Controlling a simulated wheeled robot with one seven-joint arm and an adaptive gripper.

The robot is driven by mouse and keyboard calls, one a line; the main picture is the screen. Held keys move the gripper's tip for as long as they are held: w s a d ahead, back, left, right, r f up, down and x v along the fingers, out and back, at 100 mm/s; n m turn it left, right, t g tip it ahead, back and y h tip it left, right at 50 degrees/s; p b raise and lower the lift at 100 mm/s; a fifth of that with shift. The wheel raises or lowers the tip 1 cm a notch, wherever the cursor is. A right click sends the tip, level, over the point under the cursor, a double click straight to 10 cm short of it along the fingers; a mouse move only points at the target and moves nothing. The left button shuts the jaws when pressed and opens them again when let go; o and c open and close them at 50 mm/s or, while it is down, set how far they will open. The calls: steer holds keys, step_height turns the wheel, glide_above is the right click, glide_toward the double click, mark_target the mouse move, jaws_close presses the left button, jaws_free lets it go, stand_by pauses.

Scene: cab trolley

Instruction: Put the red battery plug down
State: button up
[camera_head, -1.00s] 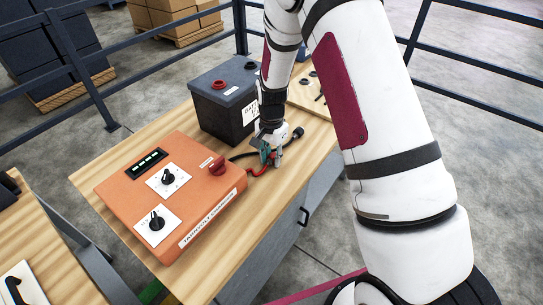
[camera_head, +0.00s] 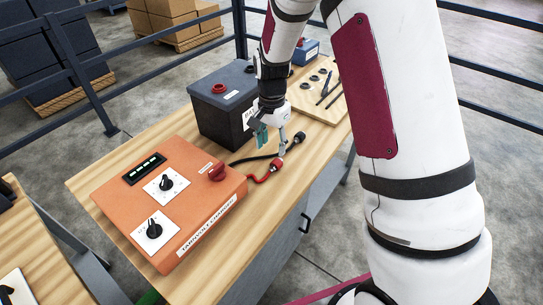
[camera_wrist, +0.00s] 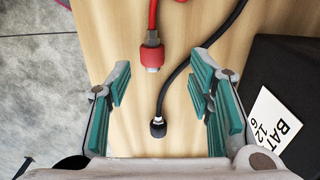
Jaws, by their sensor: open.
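The red battery plug (camera_head: 277,164) lies on the wooden bench top on its red cable, beside the orange charger. In the wrist view the red plug (camera_wrist: 152,55) lies near the top, between the lines of the two fingers and touching neither. My gripper (camera_head: 272,143) is open and empty above the bench, in front of the dark battery (camera_head: 222,105). Its teal finger pads (camera_wrist: 160,80) are spread wide in the wrist view. A black plug (camera_wrist: 158,127) on a black cable lies between the fingers, lower in that view; it also shows in the head view (camera_head: 299,138).
The orange charger (camera_head: 165,195), with knobs and a red knob-like terminal, fills the front left of the bench. A wooden board (camera_head: 318,105) with tools and rings lies at the back right. A small blue box (camera_head: 305,52) stands behind it. Dark railings surround the area.

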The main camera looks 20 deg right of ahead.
steer(key=s+r+n+t, duration=0.1)
steer(key=s+r+n, duration=0.2)
steer(key=s+r, duration=0.55)
steer(key=s+r+n+t, duration=0.2)
steer(key=s+r, duration=0.2)
steer(key=r, duration=0.9)
steer(key=s+r+n+t, duration=0.1)
steer(key=s+r+n, duration=0.1)
steer(key=s, duration=0.5)
steer(key=s+d+r+n+t, duration=0.1)
steer(key=s+n, duration=0.2)
steer(key=s, duration=0.5)
steer(key=shift+r+n, duration=0.35)
steer(key=shift+n, duration=0.05)
steer(key=shift+o, duration=0.4)
steer(key=shift+w, duration=0.1)
